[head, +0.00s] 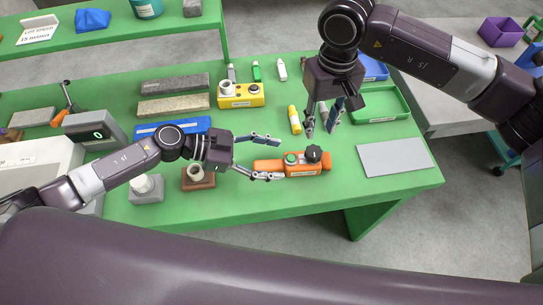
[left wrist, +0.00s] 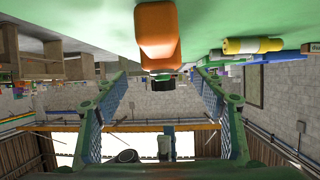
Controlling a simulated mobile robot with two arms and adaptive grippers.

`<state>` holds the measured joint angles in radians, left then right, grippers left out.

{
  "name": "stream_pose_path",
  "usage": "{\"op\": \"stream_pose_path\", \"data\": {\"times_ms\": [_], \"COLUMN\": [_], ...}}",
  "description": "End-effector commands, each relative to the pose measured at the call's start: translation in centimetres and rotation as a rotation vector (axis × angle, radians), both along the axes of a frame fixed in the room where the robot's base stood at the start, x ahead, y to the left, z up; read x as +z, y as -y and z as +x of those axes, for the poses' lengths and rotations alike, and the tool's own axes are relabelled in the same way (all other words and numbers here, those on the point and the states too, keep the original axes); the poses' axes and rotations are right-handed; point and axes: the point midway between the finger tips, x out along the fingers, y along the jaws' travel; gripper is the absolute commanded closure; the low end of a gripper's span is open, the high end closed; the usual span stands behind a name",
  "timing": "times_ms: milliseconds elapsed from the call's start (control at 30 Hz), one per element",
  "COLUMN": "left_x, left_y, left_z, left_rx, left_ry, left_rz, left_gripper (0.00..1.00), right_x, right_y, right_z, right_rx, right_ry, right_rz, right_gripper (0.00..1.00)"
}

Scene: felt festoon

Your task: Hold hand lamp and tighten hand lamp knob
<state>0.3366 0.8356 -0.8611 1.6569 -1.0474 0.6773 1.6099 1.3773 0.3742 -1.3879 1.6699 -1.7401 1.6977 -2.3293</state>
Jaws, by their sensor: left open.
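The orange hand lamp (head: 305,167) lies on the green table near its front edge, with a green part and a black knob (head: 313,153) on its upper side. My left gripper (head: 278,159) is open at the lamp's left end, one finger behind it and one in front. In the left wrist view the lamp's orange end (left wrist: 157,35) shows between and beyond the open fingers; I cannot tell whether they touch it. My right gripper (head: 322,128) points down behind the lamp, apart from the knob, its fingers spread and empty.
A yellow box (head: 241,101), a brown block (head: 198,184) and stone bars (head: 174,84) sit to the left.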

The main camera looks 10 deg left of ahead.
Motion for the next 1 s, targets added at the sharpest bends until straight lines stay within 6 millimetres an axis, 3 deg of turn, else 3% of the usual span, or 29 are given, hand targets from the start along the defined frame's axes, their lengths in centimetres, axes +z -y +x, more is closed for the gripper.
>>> {"op": "stream_pose_path", "data": {"times_ms": [167, 600, 1000], "left_x": [-0.6, -2.9, -3.2], "left_y": [0.6, 5.9, 6.6], "left_z": [0.4, 1.7, 1.8], "left_rx": [0.019, 0.018, 0.018], "left_ry": [-0.024, -0.022, -0.022], "left_rz": [-0.005, -0.004, -0.002], "left_gripper": [0.36, 0.36, 0.36], "right_x": [0.0, 0.0, 0.0], "right_y": [0.0, 0.0, 0.0], "right_z": [0.0, 0.0, 0.0], "right_rx": [0.0, 0.0, 0.0], "right_ry": [0.0, 0.0, 0.0], "right_rz": [0.0, 0.0, 0.0], "right_gripper": [0.71, 0.71, 0.71]}}
